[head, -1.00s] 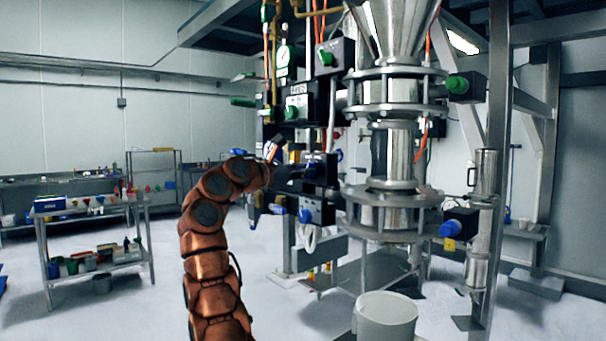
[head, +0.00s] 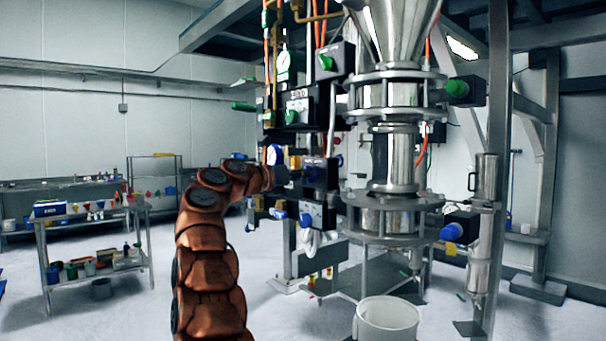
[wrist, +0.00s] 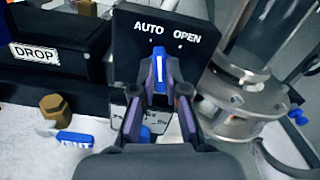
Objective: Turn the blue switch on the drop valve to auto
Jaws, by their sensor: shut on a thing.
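The drop valve's black switch box shows in the wrist view (wrist: 185,30), with AUTO and OPEN in white on its face. The blue switch (wrist: 159,66) sits below the lettering with its white-marked tip up, nearer AUTO than OPEN. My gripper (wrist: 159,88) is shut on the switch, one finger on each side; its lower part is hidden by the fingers. A DROP label (wrist: 35,53) is on a black housing to the left. In the head view, my gripper (head: 300,174) reaches the box beside the steel column; the switch is hard to make out there.
The steel sifter column (head: 393,160) stands just right of my gripper. Another box with a blue knob (head: 305,219) is just below. A brass fitting (wrist: 54,106) and a blue-handled part (wrist: 74,138) are left of my fingers. A white bucket (head: 387,322) stands on the floor.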

